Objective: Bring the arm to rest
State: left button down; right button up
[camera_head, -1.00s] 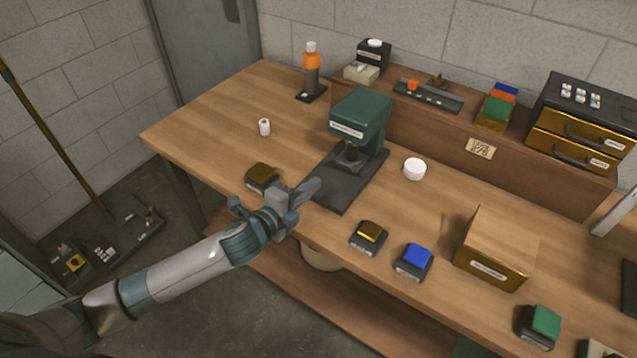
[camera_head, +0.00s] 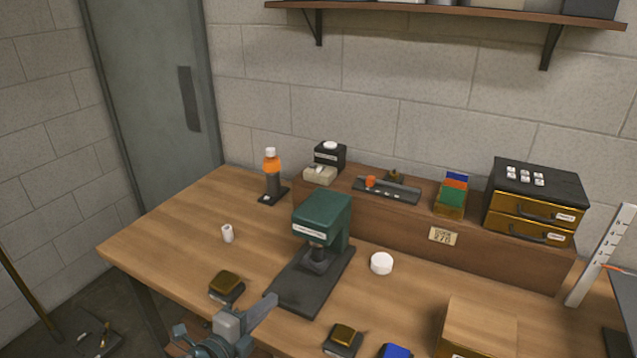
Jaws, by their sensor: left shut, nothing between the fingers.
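My left gripper (camera_head: 262,311) shows at the bottom of the head view, at the front edge of the table. Its fingers are together with nothing between them. They point up and right toward the black base of a green press (camera_head: 323,222); I cannot tell whether they touch it. A small dark block with a brown-gold top (camera_head: 226,284) lies just left of the gripper. A similar gold-topped block (camera_head: 343,337) lies to its right. Most of my left arm is below the picture. My right gripper is not in view.
On the wooden table (camera_head: 175,235) stand a white cylinder (camera_head: 227,233), an orange bottle (camera_head: 271,175), a white round cap (camera_head: 381,263) and a cardboard box (camera_head: 480,325). A raised ledge at the back carries a drawer cabinet (camera_head: 530,205). A shelf (camera_head: 450,14) hangs above. The table's left part is mostly clear.

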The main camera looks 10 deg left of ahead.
pick_arm(q)
jog(key=shift+s+f+n+y, duration=0.3)
jog(key=shift+s+f+n, duration=0.15)
jog(key=shift+n, duration=0.15)
jog(key=s+a+f+n+g+y, duration=0.2)
jog(key=s+f+n+g, duration=0.3)
jog(key=s, duration=0.6)
jog(key=s+a+f+n+g+y, duration=0.1)
jog(key=s+f+n+g, duration=0.1)
jog(key=s+f+n, duration=0.55)
jog(key=s+a+f+n+g+y, duration=0.3)
jog(key=s+n, duration=0.4)
jog(key=s, duration=0.7)
notch_tip(320, 180, down, 25)
jog(key=d+g+h, duration=0.1)
jog(key=d+g, duration=0.1)
jog(key=s+a+f+g, duration=0.1)
jog(key=s+a+f, duration=0.2)
jog(key=s+f, duration=1.4)
notch_tip(320, 180, down, 3)
jog(key=shift+s+f+m, duration=0.15)
jog(key=shift+s+m, duration=0.05)
jog(key=shift+m, duration=0.25)
